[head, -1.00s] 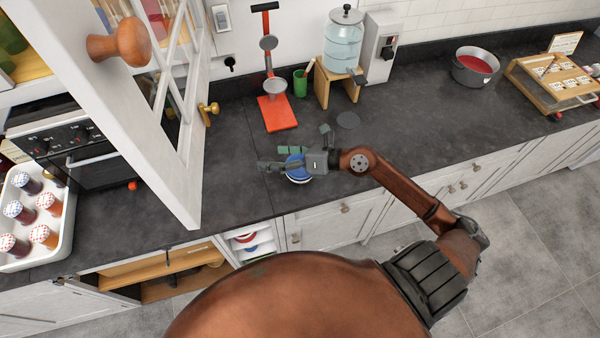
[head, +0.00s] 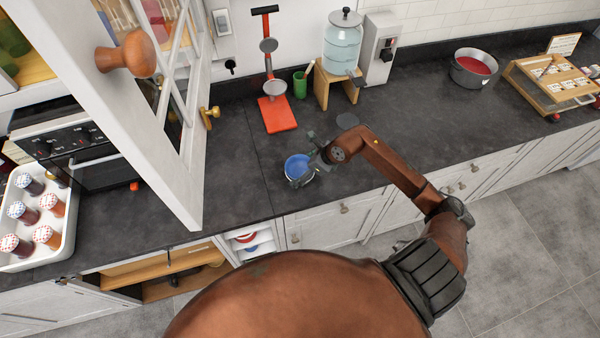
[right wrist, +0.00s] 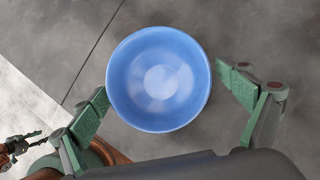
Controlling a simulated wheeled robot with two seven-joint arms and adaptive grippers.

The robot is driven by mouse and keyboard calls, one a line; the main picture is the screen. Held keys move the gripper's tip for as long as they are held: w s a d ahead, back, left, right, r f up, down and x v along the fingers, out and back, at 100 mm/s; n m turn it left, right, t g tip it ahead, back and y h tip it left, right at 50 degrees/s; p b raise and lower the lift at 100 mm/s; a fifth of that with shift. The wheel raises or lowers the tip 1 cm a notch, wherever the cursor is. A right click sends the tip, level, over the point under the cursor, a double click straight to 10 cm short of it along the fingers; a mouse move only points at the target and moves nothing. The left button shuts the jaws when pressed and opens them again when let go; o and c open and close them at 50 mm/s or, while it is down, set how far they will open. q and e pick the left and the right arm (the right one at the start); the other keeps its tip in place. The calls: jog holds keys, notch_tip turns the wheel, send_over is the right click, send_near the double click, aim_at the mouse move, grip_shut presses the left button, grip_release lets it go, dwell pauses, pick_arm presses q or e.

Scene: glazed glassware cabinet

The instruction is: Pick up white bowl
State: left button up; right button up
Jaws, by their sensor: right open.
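A round bowl (head: 297,167) stands on the dark counter near its front edge. It is blue inside, with a pale outer side in the head view; no plain white bowl shows. In the right wrist view the bowl (right wrist: 158,80) is seen from above, empty, its blue inside facing up. My right gripper (head: 307,159) is at the bowl's right side. In the right wrist view its green-padded fingers (right wrist: 165,101) are spread wide, one on each side of the bowl. The gripper is open and holds nothing. My left gripper does not show in the head view.
An open glazed cabinet door (head: 150,110) stands left of the bowl. Behind are a red-based stand (head: 277,114), a green cup (head: 300,84) and a water dispenser (head: 343,45). A pot (head: 474,68) is farther right. The counter around the bowl is mostly clear.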

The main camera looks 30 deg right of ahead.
jog(key=shift+w+a+f, duration=0.2)
jog(key=shift+w+f, duration=0.1)
jog(key=shift+f, duration=0.3)
jog(key=shift+c, duration=0.4)
jog(key=shift+r, duration=0.1)
jog(key=c, duration=1.1)
